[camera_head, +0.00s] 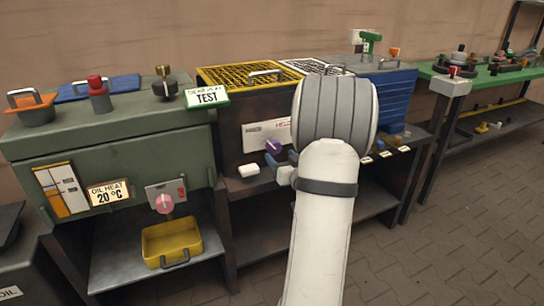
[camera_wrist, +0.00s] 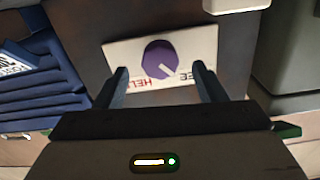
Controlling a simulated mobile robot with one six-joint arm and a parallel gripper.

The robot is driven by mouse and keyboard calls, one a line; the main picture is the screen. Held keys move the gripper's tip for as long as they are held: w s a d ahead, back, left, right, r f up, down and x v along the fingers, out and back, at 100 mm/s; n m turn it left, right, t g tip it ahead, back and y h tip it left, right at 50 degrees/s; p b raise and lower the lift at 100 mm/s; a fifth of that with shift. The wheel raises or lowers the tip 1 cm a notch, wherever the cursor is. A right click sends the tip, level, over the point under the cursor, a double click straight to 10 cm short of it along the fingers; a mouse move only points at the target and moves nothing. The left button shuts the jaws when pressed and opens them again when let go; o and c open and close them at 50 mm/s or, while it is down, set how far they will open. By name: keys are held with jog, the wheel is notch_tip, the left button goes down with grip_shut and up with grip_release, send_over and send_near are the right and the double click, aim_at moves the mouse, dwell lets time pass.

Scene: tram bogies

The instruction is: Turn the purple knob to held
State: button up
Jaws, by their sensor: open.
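The purple knob (camera_head: 273,146) sits on a white plate (camera_head: 257,137) on the front of the dark middle bench. In the wrist view the knob (camera_wrist: 158,58) is a round disc with a white pointer line slanting down to the right, towards the dark lettering that ends in "EE". Red lettering that seems to read HELD is at lower left on the plate (camera_wrist: 120,58). My gripper (camera_wrist: 160,68) is open, one finger on each side of the knob in that view. Whether the fingers touch it I cannot tell. In the head view my gripper (camera_head: 282,163) is partly hidden by my arm.
A pink knob (camera_head: 164,204) is on the green cabinet at left, above a yellow tray (camera_head: 157,240). A white block (camera_head: 249,170) lies on the ledge just below and left of the purple knob.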

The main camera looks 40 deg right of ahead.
aim_at(275, 150)
jog(key=b+x, duration=0.1)
jog(key=x, duration=0.4)
jog(key=shift+w, duration=0.3)
jog(key=shift+c, duration=0.5)
